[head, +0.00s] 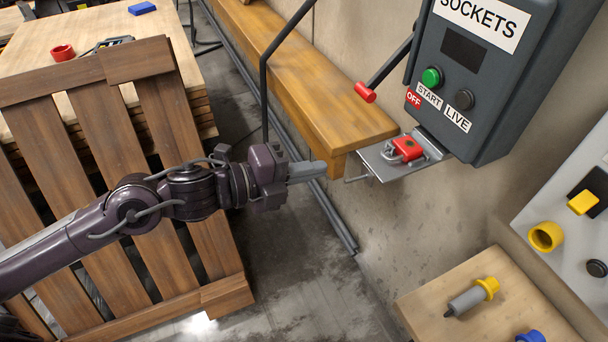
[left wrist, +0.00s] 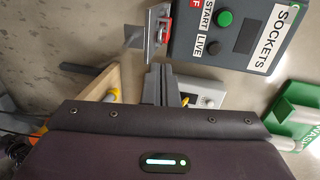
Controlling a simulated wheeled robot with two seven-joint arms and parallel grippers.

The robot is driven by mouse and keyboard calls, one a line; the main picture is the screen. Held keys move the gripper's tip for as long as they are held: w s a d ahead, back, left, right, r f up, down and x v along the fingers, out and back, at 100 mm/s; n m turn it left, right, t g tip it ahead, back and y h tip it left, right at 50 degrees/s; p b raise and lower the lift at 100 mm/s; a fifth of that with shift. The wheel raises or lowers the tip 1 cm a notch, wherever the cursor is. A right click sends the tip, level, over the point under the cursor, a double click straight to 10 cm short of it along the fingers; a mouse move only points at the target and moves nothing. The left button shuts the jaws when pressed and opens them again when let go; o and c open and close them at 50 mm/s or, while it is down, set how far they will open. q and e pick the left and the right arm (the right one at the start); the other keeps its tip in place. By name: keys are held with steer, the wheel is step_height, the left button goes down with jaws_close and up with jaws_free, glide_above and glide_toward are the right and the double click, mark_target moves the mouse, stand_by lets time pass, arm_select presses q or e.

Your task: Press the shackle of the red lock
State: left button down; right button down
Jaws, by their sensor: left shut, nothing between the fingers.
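The red lock (head: 407,149) lies on a small grey metal shelf (head: 380,165) under the dark sockets box (head: 480,65). Its grey shackle (head: 393,156) points toward the left and front. My left gripper (head: 322,170) is shut and empty. Its fingertips are left of the shelf, apart from the lock. The gripper fingers (left wrist: 160,85) also show in the left wrist view. My right gripper is not in view.
A red-tipped lever (head: 365,92) sticks out left of the box. A wooden beam (head: 320,95) runs along the wall behind my gripper. A wooden pallet (head: 120,200) stands at left. A table with plugs (head: 470,300) is at lower right.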

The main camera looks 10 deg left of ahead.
arm_select(q)
steer(key=shift+s+a+r, duration=0.1)
steer(key=shift+s+a, duration=0.15)
steer(key=shift+a, duration=0.05)
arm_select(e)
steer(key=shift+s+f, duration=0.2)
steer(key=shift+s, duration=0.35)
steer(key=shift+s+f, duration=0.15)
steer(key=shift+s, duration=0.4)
arm_select(q)
steer(key=shift+s, duration=0.1)
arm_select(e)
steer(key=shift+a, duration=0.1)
